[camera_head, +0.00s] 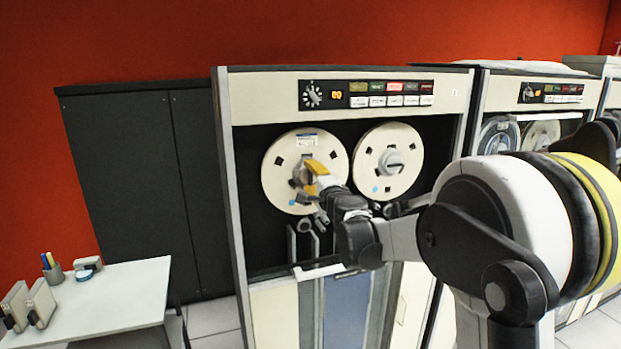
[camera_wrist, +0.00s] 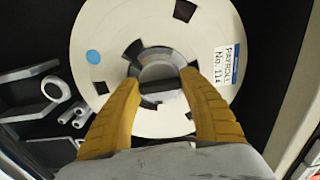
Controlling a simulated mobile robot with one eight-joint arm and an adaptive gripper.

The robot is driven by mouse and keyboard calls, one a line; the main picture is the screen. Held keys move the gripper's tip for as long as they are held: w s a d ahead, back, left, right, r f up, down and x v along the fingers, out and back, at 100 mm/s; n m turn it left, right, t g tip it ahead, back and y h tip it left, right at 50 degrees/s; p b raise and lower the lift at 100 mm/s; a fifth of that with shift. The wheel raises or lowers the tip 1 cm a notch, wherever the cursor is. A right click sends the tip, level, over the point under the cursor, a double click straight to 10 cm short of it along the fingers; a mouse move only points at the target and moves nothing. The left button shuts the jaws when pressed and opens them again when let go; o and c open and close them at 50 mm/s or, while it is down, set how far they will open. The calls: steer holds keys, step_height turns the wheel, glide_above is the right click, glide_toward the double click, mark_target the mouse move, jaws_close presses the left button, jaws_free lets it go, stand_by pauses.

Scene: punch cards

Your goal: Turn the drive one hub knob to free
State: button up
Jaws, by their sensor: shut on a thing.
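The tape drive (camera_head: 228,110) with a small "1" at its upper right stands in the middle of the head view. It carries two cream reels. My gripper (camera_head: 308,178) is at the hub of its left reel (camera_head: 275,175). In the wrist view, this reel (camera_wrist: 105,40) has a "PAYROLL No. 114" label and a blue dot. My yellow fingers (camera_wrist: 160,86) are shut on the grey hub knob (camera_wrist: 158,72), one on each side. The fingers partly hide the knob, and I cannot read its setting. The right reel (camera_head: 372,180) has its own grey hub knob.
A control strip with lit buttons (camera_head: 395,87) runs above the reels. White guides and rollers (camera_wrist: 62,88) lie beside the reel in the wrist view. More drives (camera_head: 500,90) stand at the right. A white table (camera_head: 120,295) is at the lower left, before a dark cabinet (camera_head: 130,180).

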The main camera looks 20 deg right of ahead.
steer(key=shift+r, duration=0.1)
steer(key=o, duration=1.1)
steer(key=s, duration=1.2)
steer(key=shift+d, duration=0.2)
